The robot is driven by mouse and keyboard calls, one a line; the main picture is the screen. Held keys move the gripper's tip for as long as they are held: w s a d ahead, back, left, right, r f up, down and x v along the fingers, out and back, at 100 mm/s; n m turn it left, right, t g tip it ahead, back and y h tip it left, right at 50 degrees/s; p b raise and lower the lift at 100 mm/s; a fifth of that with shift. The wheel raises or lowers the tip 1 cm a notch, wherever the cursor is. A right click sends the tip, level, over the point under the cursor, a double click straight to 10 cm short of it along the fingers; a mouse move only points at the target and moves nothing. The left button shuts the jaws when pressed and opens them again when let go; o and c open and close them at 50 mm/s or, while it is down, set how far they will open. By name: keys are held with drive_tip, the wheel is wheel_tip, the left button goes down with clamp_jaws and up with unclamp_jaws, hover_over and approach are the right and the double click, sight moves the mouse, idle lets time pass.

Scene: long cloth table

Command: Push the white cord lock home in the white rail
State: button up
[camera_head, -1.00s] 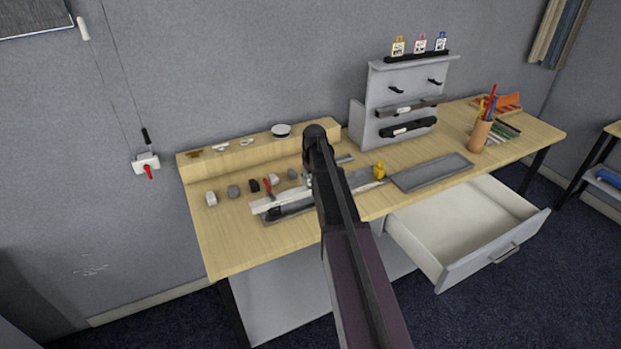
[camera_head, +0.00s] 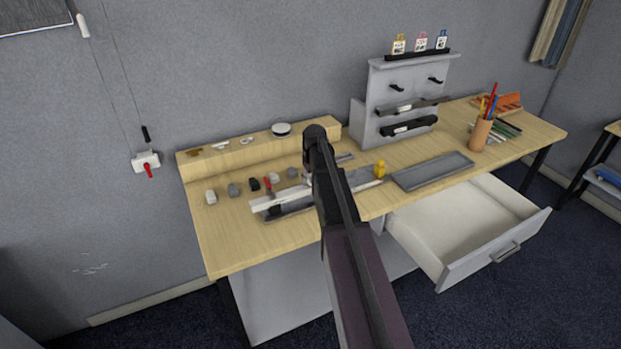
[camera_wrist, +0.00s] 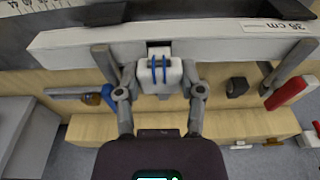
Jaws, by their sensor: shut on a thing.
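The white cord lock (camera_wrist: 160,80) is a small white block with two blue loops of cord on it, in the wrist view. My gripper (camera_wrist: 160,88) is shut on it, one grey finger at each side. The white rail (camera_wrist: 215,44) runs across the wrist view, with a "36 cm" label at its right. A dark slot in the rail shows right at the lock's upper edge. I cannot tell how deep the lock sits in it.
Grey uprights (camera_wrist: 104,62) stand against the rail on both sides of my gripper. A red-handled piece (camera_wrist: 288,93) is at the right, a dark block (camera_wrist: 237,87) near it. In the head view, several small blocks (camera_head: 234,190) lie behind the rail; a drawer (camera_head: 470,225) hangs open at right.

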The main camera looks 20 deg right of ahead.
sight(311, 176)
drive_tip(key=shift+f+b, duration=0.8)
drive_tip(key=shift+f, duration=0.05)
drive_tip(key=o, duration=1.2)
drive_tip(key=shift+r, duration=0.25)
wheel_tip(311, 176, up, 8)
drive_tip(key=p, duration=0.8)
drive_tip(key=shift+f, duration=0.1)
drive_tip(key=shift+g, duration=0.9)
drive_tip(key=s+a, duration=0.7)
drive_tip(key=s, duration=0.1)
drive_tip(key=s+a+f+b, duration=0.1)
drive_tip(key=s+a, duration=0.6)
drive_tip(key=s, duration=0.2)
drive_tip(key=s+a+f+b, duration=0.1)
drive_tip(key=s+a, duration=0.6)
drive_tip(key=s, duration=0.1)
drive_tip(key=shift+s+a+f, duration=0.2)
drive_tip(key=shift+s+a, duration=0.05)
drive_tip(key=shift+s, duration=0.15)
